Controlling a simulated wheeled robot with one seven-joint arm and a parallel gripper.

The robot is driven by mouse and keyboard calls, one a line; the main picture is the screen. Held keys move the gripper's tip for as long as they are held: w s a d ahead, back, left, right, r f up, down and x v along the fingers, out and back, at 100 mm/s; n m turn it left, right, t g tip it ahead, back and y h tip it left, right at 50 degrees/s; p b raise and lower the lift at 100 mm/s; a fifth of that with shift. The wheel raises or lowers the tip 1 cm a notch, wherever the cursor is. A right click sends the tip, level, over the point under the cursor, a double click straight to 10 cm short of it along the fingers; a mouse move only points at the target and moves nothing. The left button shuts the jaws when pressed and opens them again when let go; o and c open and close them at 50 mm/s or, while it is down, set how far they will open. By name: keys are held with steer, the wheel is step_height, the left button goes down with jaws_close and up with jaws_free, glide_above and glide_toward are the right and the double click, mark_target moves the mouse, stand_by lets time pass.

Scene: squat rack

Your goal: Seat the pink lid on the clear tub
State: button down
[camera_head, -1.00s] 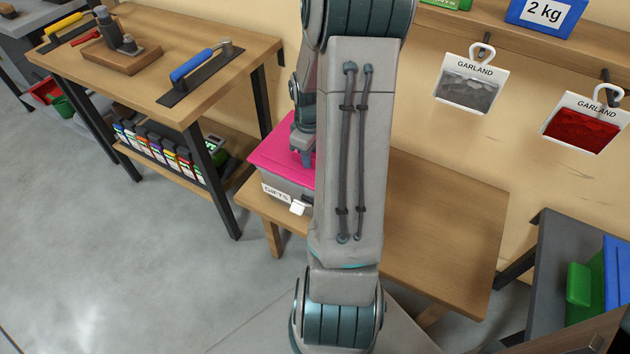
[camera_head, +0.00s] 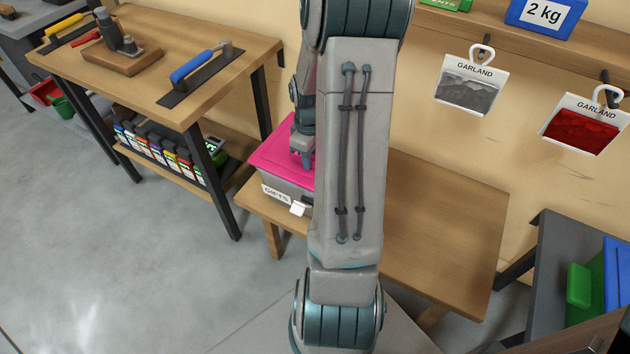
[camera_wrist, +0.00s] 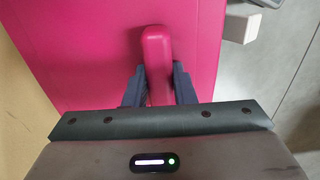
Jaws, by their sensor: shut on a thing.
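The pink lid (camera_head: 272,154) lies over the top of the clear tub (camera_head: 285,187), which stands at the left end of a low wooden table. The tub has a "GIFTS" label on its front. The lid looks roughly level on the tub; my arm hides its right part, so I cannot tell whether it is fully seated. My gripper (camera_head: 303,161) reaches down onto the lid. In the wrist view, my gripper (camera_wrist: 158,88) is shut on the raised handle of the pink lid (camera_wrist: 80,50).
The low table (camera_head: 450,220) is bare to the right of my arm. A workbench (camera_head: 150,60) with trowels stands at the left. A shelf with hanging garland packs (camera_head: 470,85) is on the wall. A grey table (camera_head: 560,250) with coloured bins is at the right.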

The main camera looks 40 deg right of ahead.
steer(key=shift+f, duration=0.4)
stand_by(0.3)
steer(key=c, duration=1.1)
jaws_free()
step_height(320, 180, up, 14)
steer(key=shift+f+p, duration=0.1)
steer(key=shift+p, duration=0.9)
